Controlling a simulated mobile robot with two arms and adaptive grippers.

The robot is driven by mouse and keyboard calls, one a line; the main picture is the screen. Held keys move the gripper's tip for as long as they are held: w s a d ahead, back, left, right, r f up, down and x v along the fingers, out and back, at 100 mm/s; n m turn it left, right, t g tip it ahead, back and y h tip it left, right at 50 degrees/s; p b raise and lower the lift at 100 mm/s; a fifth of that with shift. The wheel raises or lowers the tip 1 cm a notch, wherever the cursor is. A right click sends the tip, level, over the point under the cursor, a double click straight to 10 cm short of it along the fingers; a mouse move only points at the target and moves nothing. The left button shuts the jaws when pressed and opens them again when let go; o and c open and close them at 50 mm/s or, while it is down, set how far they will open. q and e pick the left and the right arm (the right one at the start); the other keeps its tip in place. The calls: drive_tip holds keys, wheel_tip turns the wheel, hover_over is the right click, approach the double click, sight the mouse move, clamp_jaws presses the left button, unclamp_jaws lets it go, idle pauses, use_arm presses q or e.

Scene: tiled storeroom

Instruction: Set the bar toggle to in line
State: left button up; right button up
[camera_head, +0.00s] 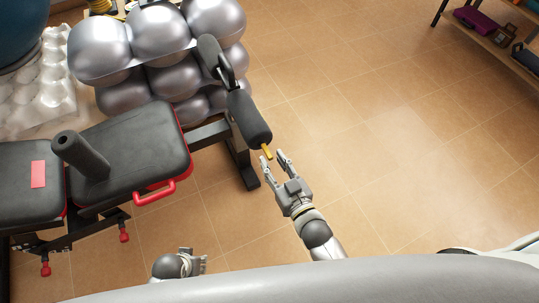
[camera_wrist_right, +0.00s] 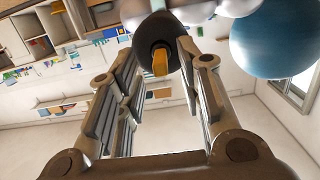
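The bar toggle seems to be the small yellow tab (camera_head: 267,152) at the end of the black padded roller (camera_head: 248,118) on the bench. In the right wrist view the yellow tab (camera_wrist_right: 160,62) sticks out of the roller's round end (camera_wrist_right: 153,38), between my fingers in the picture. My right gripper (camera_head: 273,162) is open, its fingertips close to the tab; contact is not clear. It also shows open in the wrist view (camera_wrist_right: 157,58). My left gripper (camera_head: 199,264) is low in the head view, away from the bench, its fingers mostly hidden.
The black bench (camera_head: 130,150) with a red handle (camera_head: 154,193) stands at the left. Silver balls (camera_head: 160,35) are stacked behind it. A shelf (camera_head: 495,45) stands at the far right. The tiled floor (camera_head: 400,130) between is clear.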

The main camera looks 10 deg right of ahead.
drive_tip(key=v, duration=0.8)
drive_tip(key=shift+s, duration=0.15)
drive_tip(key=s+d+f+m+g+h, duration=0.1)
drive_tip(key=d+f+g+h, duration=0.35)
drive_tip(key=f, duration=0.75)
drive_tip(key=s+d+f+g, duration=0.6)
drive_tip(key=s+f+g, duration=0.3)
drive_tip(key=s+f, duration=0.1)
use_arm(q)
drive_tip(key=s+a+f+g+p, duration=0.1)
drive_tip(key=s+a+f+p, duration=0.1)
drive_tip(key=s+p, duration=1.4)
drive_tip(key=shift+s+a+f+p, duration=0.15)
drive_tip(key=shift+s+a+p, duration=0.35)
drive_tip(key=shift+s, duration=0.5)
use_arm(e)
drive_tip(key=s+d+f, duration=0.1)
drive_tip(key=s, duration=0.8)
drive_tip(key=s+d+f+g, duration=0.1)
drive_tip(key=s+d, duration=0.1)
drive_tip(key=s, duration=0.7)
drive_tip(key=shift+s+d+h, duration=0.2)
drive_tip(key=shift+d+h, duration=0.05)
drive_tip(key=shift+h, duration=0.1)
